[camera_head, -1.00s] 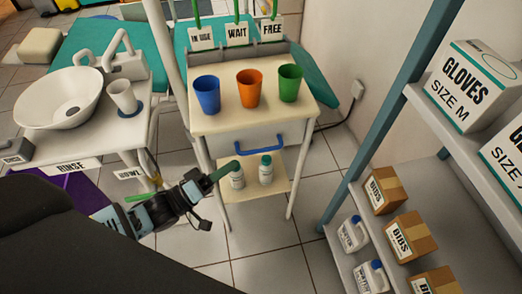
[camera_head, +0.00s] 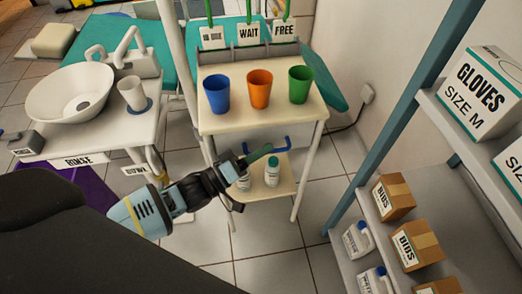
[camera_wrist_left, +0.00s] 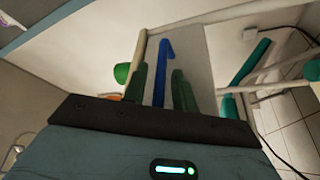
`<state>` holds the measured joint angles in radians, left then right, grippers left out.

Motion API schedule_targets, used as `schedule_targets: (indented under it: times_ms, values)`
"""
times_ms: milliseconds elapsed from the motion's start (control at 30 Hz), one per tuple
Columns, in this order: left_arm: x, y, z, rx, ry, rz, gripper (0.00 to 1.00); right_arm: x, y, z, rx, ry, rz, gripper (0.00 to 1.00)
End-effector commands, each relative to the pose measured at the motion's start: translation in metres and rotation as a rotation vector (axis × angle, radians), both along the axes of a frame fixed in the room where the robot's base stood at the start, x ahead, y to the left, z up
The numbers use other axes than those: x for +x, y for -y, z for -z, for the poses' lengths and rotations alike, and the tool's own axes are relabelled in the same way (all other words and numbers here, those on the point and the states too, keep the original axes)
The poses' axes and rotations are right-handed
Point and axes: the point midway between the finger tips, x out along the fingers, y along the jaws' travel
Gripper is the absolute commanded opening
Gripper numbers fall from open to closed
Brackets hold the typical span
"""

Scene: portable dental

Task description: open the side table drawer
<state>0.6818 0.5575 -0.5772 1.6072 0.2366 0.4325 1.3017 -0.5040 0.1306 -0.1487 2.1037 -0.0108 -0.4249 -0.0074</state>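The side table (camera_head: 236,118) stands in the middle of the head view, with its pale drawer front (camera_head: 230,146) below the top. The drawer looks closed. Its blue handle (camera_head: 280,146) is partly hidden behind my left gripper (camera_head: 262,153), which is in front of the drawer. In the left wrist view, the blue handle (camera_wrist_left: 162,68) shows in the gap between the two green fingers of the open left gripper (camera_wrist_left: 162,85). I cannot tell whether the fingers touch it. My right gripper is not in view.
Blue (camera_head: 216,94), orange (camera_head: 259,90) and green (camera_head: 300,84) cups stand on the tabletop. Two white bottles stand on the lower shelf (camera_head: 268,188). A shelf rack (camera_head: 365,210) with boxes is at right, a sink (camera_head: 70,92) at left. Floor in front is clear.

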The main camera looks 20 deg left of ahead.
Motion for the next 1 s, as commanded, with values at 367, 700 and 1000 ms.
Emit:
schedule_targets:
  times_ms: [367,700,1000]
  values:
    - [0.000,0.000,0.000,0.001,0.001,0.000,0.00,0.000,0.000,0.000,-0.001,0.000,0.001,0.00]
    - [-0.011,0.007,-0.001,-0.001,-0.001,0.000,0.00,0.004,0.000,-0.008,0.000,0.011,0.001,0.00]
    - [-0.060,0.040,-0.003,-0.003,-0.001,0.000,0.00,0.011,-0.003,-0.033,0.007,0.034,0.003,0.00]
